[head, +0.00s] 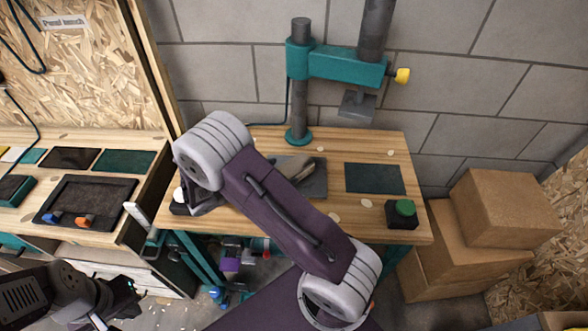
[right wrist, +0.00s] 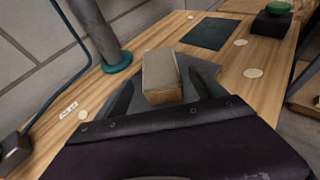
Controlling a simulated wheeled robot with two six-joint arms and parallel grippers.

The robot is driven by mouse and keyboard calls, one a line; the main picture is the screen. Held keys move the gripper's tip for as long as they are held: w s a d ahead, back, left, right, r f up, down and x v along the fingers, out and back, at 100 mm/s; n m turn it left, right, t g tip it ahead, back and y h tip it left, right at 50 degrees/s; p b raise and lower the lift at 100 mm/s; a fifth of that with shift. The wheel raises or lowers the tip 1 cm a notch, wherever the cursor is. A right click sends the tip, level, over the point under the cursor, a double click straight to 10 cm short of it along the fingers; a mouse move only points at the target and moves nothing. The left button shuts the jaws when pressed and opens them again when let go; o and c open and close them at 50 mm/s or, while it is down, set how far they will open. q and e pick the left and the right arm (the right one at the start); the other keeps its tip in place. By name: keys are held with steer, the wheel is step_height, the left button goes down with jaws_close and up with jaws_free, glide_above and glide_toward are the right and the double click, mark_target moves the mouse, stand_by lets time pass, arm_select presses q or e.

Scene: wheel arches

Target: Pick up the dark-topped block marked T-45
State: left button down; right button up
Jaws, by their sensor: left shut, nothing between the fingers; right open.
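A small block (right wrist: 161,76) with a greyish-brown top and a tan front end lies on a dark grey plate on the wooden bench. I cannot read a mark on it. In the head view the block (head: 302,171) is partly hidden behind my right arm. My right gripper (right wrist: 162,80) is open, its two dark fingers on either side of the block, with gaps visible. In the head view my right forearm covers most of this gripper. My left gripper (head: 103,316) is shut and empty, low at the left, away from the bench.
The dark grey plate (head: 318,182) lies on the bench (head: 350,222). A teal press stand (head: 299,100) rises behind it. A dark green mat (head: 374,178) and a green-button box (head: 402,213) are to the right. Cardboard boxes (head: 505,207) stand beyond. A side bench holds a dark tray (head: 85,203).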

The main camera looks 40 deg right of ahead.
mark_target(301, 163)
steer(key=x, duration=0.3)
steer(key=shift+s+d, duration=0.15)
steer(key=shift+d, duration=0.15)
steer(key=x, duration=0.6)
steer(key=shift+a+f, duration=0.15)
steer(key=shift+f, duration=0.1)
steer(key=shift+a, duration=0.15)
steer(key=shift+c, duration=0.3)
jaws_close()
steer(key=shift+s+r, duration=0.1)
steer(key=shift+r, duration=2.3)
steer(key=s+a+r, duration=0.1)
steer(key=s+r, duration=0.2)
steer(key=s, duration=0.2)
steer(key=s+a+r+p, duration=0.1)
steer(key=s+r, duration=0.2)
steer(key=s, duration=0.3)
steer(key=shift+a+r, duration=0.15)
